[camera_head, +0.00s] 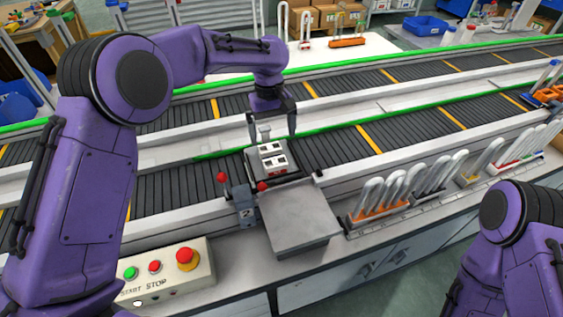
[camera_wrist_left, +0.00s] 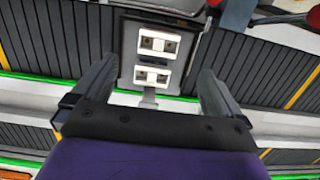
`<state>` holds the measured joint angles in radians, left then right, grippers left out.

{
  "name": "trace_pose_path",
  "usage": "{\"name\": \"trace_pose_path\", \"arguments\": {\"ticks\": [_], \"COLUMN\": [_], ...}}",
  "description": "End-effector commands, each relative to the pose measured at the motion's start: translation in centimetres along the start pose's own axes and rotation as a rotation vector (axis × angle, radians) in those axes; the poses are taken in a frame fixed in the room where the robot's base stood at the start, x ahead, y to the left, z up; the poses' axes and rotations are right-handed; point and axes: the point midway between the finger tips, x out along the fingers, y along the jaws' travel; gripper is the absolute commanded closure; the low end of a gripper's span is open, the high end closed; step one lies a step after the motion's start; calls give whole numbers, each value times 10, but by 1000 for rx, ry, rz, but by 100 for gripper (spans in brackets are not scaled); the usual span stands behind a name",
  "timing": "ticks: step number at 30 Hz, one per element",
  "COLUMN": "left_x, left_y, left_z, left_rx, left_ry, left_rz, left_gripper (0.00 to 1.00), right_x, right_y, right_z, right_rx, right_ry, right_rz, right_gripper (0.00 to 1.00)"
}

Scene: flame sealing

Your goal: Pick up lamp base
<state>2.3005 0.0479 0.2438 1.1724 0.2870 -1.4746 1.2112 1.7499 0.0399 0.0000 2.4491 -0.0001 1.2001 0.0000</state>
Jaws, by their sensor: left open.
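The lamp base is probably the small white block with square sockets (camera_head: 273,158), sitting on a dark plate at the conveyor. It shows in the left wrist view (camera_wrist_left: 156,56) between the two fingers. My left gripper (camera_head: 272,137) is open above and around the block's far end, with a finger on each side. In the left wrist view the gripper (camera_wrist_left: 150,85) has clear gaps between its fingers and the block. Whether the fingers touch the plate cannot be told. My right arm shows at the lower right, but its gripper is out of view.
A grey metal platform (camera_head: 300,218) stands in front of the block. Small red-knobbed levers (camera_head: 222,178) stand beside it. Racks of white U-shaped tubes (camera_head: 383,203) line the bench at right. A control box with buttons (camera_head: 165,268) sits at the front left.

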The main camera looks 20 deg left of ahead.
Motion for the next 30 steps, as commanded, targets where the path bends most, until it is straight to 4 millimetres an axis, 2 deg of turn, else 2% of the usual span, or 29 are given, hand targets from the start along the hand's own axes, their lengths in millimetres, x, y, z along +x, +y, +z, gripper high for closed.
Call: {"name": "trace_pose_path", "arguments": {"ticks": [1, 5, 12, 17, 22, 25, 30], "left_x": [11, 20, 59, 77, 108, 118, 121], "left_y": [0, -1, -2, -1, 0, 1, 1], "left_z": [-1, -2, -2, -2, -1, -2, -2], "left_rx": [0, -1, -3, -2, -1, 1, 1], "left_ry": [1, 0, -2, -3, -3, 0, 2], "left_rz": [1, 1, -1, -1, -2, -1, 1], "left_gripper": [0, 0, 0, 0, 0, 0, 0], "right_x": [10, 15, 9, 3, -7, -8, -7], "right_y": [-1, -1, 0, 0, 1, 1, 1], "right_z": [5, 7, 4, 2, -3, -3, -3], "right_rx": [0, 0, 0, 0, 0, 0, 0], "right_ry": [-1, -1, -1, -1, -1, -1, -1], "right_rz": [0, 1, 1, 1, 0, 0, 0], "right_gripper": [57, 57, 57, 57, 57, 57, 57]}}
